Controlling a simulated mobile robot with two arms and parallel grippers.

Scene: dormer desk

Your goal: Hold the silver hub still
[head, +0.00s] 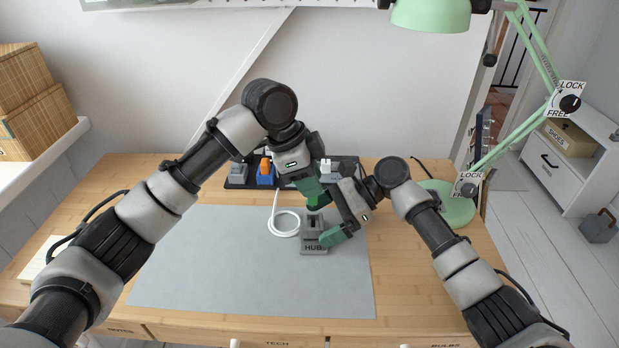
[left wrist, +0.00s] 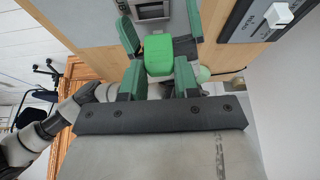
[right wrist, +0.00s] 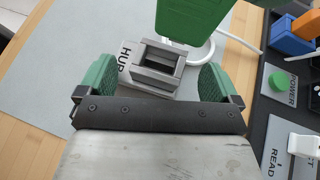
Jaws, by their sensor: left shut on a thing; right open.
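The silver hub (head: 311,247), marked HUB, sits at the right part of the grey mat with a slot in its top. My right gripper (head: 333,235) is open at the hub. In the right wrist view the hub (right wrist: 157,75) lies between its two green fingers, with gaps at the sides; contact cannot be told. My left gripper (head: 314,195) is above and behind the hub, shut on a bright green block (left wrist: 158,55). In the left wrist view the hub (left wrist: 152,11) shows at the top edge.
A white cable (head: 284,224) lies coiled left of the hub. A dark dock (head: 237,184) with orange and blue items stands behind, close to my grippers. A green lamp base (head: 455,208) stands at right. The left of the grey mat (head: 200,265) is free.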

